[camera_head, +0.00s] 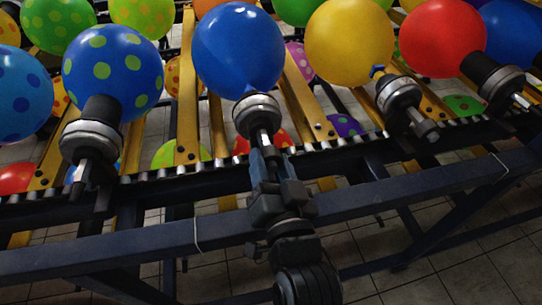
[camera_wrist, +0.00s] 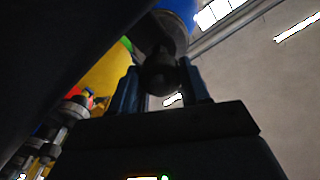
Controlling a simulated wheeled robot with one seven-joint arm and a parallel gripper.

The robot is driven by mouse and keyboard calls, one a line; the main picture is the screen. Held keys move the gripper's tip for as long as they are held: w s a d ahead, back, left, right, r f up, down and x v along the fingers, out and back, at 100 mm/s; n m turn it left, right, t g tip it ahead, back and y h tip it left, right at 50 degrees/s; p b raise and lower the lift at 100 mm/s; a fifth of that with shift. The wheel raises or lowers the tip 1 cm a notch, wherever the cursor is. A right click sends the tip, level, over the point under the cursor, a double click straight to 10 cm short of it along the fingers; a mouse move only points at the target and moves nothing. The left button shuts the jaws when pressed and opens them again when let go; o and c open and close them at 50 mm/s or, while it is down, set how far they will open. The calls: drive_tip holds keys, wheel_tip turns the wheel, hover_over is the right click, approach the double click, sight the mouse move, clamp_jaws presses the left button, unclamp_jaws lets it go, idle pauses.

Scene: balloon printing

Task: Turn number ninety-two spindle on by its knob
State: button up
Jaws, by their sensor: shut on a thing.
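A spindle (camera_head: 257,112) with a grey metal collar carries a plain blue balloon (camera_head: 238,50) near the top middle of the head view. Its knob (camera_head: 263,138) points down toward me. My gripper (camera_head: 263,152) reaches up from below, and its fingers are shut on that knob. In the wrist view the dark knob (camera_wrist: 160,75) sits between the two blue-grey fingers of my gripper (camera_wrist: 158,92), with the blue balloon (camera_wrist: 181,10) above it. I cannot read a number on the spindle.
Neighbouring spindles hold a blue balloon with green dots (camera_head: 112,68) at left, a yellow balloon (camera_head: 349,42) and a red balloon (camera_head: 443,38) at right. A dark blue rail (camera_head: 370,197) crosses below them, passing behind my arm. Tiled floor (camera_head: 440,270) lies beneath.

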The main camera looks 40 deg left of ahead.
drive_tip(key=m+p, duration=0.3)
drive_tip(key=m, duration=0.2)
drive_tip(key=shift+r+m, duration=0.15)
drive_tip(key=shift+m, duration=0.15)
drive_tip(key=shift+m+p, duration=0.95)
drive_tip(key=shift+m, duration=1.15)
drive_tip(key=o, duration=1)
drive_tip(key=shift+o, duration=0.2)
drive_tip(key=shift+s+d, duration=0.1)
